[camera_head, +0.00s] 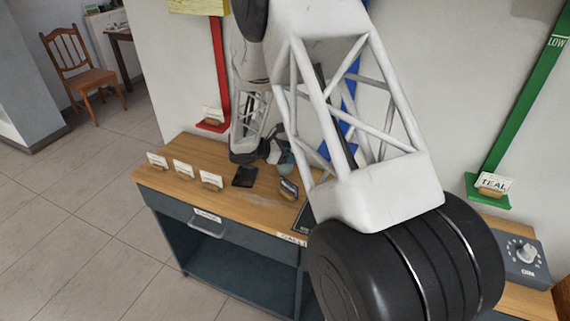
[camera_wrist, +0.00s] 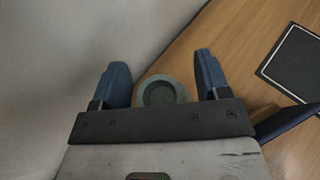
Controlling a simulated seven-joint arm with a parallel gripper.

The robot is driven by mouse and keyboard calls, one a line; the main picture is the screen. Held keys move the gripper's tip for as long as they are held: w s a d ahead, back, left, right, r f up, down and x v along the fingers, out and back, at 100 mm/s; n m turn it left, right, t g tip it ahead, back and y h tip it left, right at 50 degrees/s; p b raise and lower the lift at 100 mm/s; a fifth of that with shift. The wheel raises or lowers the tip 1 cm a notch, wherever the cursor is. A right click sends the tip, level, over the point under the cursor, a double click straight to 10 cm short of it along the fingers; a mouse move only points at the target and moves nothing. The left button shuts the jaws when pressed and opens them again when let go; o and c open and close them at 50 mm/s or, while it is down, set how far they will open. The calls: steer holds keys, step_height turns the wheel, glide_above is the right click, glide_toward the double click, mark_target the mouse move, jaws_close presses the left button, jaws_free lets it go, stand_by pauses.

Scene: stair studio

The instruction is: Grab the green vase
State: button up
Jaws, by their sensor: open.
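The green vase (camera_wrist: 163,91) stands on the wooden tabletop. In the wrist view I look down on its round grey-green rim and dark opening. My gripper (camera_wrist: 163,84) is open, with one blue finger on each side of the vase and a gap on both sides. The vase's lower body is hidden behind my gripper's dark front edge. In the head view the vase (camera_head: 286,164) shows small and partly covered beside my gripper (camera_head: 277,150), behind my arm.
The wooden-topped desk (camera_head: 215,198) carries several small cards in wooden holders (camera_head: 183,168) and a dark flat object (camera_head: 244,176). The wall lies close on the vase's left in the wrist view. A dial box (camera_head: 522,258) stands at the right.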

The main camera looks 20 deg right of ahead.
stand_by(0.5)
steer(key=c, duration=1.1)
steer(key=shift+r, duration=0.1)
steer(key=shift+r, duration=4.95)
